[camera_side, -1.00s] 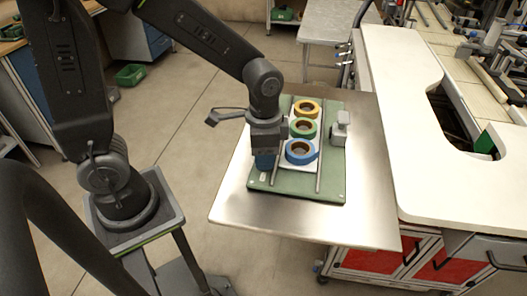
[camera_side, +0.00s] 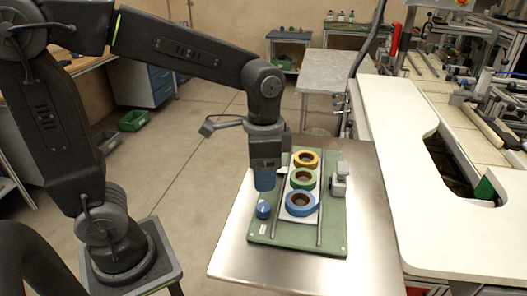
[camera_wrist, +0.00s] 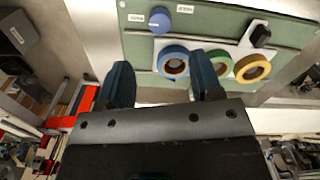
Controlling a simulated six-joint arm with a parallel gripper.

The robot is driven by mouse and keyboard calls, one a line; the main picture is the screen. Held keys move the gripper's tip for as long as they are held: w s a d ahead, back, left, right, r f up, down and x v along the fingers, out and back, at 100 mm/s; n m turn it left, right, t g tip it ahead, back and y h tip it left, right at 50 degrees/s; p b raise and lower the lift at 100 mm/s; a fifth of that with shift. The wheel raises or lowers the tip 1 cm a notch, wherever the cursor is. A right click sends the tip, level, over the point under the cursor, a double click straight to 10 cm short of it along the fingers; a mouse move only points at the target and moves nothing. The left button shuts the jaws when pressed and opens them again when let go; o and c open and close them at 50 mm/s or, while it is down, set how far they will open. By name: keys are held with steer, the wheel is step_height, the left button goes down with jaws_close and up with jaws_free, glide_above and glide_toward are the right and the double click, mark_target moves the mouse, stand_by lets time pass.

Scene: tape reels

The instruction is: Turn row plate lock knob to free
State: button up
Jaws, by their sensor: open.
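The blue round lock knob (camera_side: 263,209) sits at the front left of the green board (camera_side: 331,231). It also shows near the top of the wrist view (camera_wrist: 160,20), between two small white labels. I cannot read which setting it points to. My gripper (camera_side: 264,183) is above and behind the knob, apart from it, with blue fingertips. In the wrist view my gripper (camera_wrist: 162,82) is open with nothing between its fingers. A white row plate (camera_side: 288,214) carries a blue reel (camera_side: 301,210), a green reel (camera_side: 305,186) and a yellow reel (camera_side: 305,166).
Metal rails (camera_side: 321,225) run beside the plate. A grey clamp-like block (camera_side: 339,178) stands at the board's right edge. The board lies on a steel table (camera_side: 365,250), bare at its front. A white worktop (camera_side: 430,220) adjoins on the right.

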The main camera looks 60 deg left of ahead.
steer(key=shift+r, duration=2.2)
steer(key=s+a+f+n+t, duration=0.1)
steer(key=s+a+n+t, duration=0.3)
steer(key=s, duration=0.4)
steer(key=shift+s+a+n+t, duration=0.2)
steer(key=shift+s+n+t, duration=0.1)
steer(key=shift+n+t, duration=0.55)
